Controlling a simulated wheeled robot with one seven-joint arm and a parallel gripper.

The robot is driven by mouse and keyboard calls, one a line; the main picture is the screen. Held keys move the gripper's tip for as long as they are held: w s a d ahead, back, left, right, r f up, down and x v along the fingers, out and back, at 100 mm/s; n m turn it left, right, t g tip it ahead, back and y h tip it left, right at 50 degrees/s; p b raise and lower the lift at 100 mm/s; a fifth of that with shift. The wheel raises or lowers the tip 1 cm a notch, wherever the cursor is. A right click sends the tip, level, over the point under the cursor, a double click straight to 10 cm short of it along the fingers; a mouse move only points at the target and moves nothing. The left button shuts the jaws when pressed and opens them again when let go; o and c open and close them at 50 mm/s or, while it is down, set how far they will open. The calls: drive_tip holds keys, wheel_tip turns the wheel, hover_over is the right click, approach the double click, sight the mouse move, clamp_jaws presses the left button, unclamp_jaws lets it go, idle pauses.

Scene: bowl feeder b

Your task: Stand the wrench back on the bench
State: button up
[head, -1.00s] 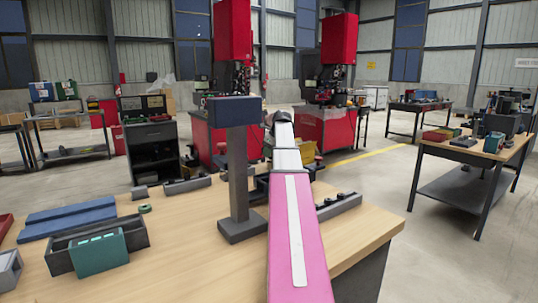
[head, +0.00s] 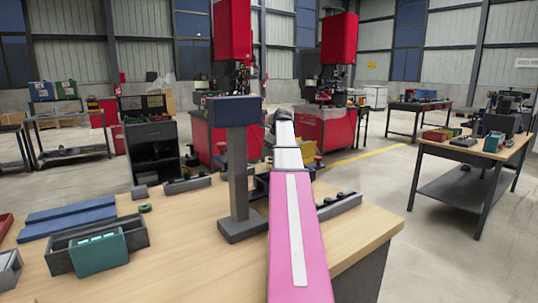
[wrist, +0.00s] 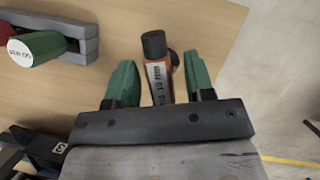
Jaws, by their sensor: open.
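In the wrist view an orange-brown tool with a black end and a white label (wrist: 157,78), which looks like the wrench, lies between the green fingers of my gripper (wrist: 159,62). The gripper is open, with a gap showing on each side of the tool. I cannot tell whether the tool is upright or tilted, and its lower part is hidden by the gripper body. The wooden bench (head: 185,260) fills the front of the head view and also shows in the wrist view. In the head view my arm hides the gripper and most of what is around it.
A dark post with a box top (head: 238,170) stands on the bench left of my arm. A grey tray (head: 141,236), a green box (head: 98,255) and blue bars (head: 68,216) are at the left. A grey rack (wrist: 90,42) holds a green-handled piece (wrist: 36,48).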

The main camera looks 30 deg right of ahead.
drive_tip(key=v, duration=1)
drive_tip(key=shift+s+d+r, duration=0.1)
drive_tip(key=shift+r, duration=0.3)
idle(1.2)
